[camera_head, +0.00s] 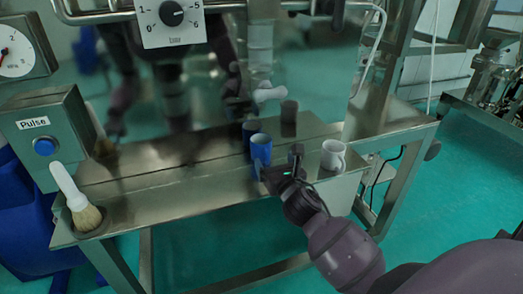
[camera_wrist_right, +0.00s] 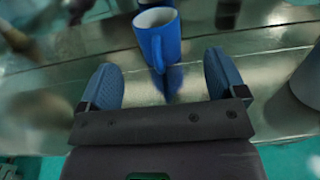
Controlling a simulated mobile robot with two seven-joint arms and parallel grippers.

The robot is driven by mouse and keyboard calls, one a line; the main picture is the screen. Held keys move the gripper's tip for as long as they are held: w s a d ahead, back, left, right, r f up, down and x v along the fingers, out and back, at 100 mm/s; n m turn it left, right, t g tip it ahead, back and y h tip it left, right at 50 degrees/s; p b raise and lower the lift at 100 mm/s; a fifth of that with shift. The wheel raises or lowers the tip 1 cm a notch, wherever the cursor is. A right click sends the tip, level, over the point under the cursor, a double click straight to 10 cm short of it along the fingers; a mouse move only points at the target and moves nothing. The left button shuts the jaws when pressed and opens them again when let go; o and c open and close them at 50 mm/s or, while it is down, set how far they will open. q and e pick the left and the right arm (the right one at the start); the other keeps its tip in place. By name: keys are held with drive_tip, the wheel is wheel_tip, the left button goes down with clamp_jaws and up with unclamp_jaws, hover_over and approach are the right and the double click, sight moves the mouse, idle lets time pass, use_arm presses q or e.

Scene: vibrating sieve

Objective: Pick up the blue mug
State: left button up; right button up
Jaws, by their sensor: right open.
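The blue mug (camera_head: 261,150) stands upright on the metal shelf, right of the middle in the head view. In the right wrist view the blue mug (camera_wrist_right: 159,36) is ahead at the top centre, its handle facing my gripper. My right gripper (camera_head: 281,172) is just in front of the mug in the head view. In the wrist view my right gripper (camera_wrist_right: 163,82) has its two blue-padded fingers spread wide, with nothing between them. The mug lies beyond the fingertips. My left gripper does not show clearly, apart from blurred reflections.
A white mug (camera_head: 333,155) stands close to the right of my right gripper. A brush (camera_head: 84,212) stands at the shelf's left end beside the Pulse button box (camera_head: 45,140). The shiny metal shelf (camera_head: 180,180) is clear between brush and blue mug. A reflecting panel rises behind.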

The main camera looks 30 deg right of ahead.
sight(265, 148)
drive_tip(key=shift+x, duration=1.05)
drive_tip(key=x, duration=0.4)
drive_tip(key=shift+w+a+r, duration=0.1)
drive_tip(key=shift+a+r, duration=0.15)
drive_tip(key=shift+r, duration=0.15)
drive_tip(key=shift+w+d, duration=0.2)
drive_tip(key=shift+w, duration=0.4)
drive_tip(key=shift+c, duration=0.2)
drive_tip(key=c, duration=1.1)
drive_tip(key=shift+r, duration=0.1)
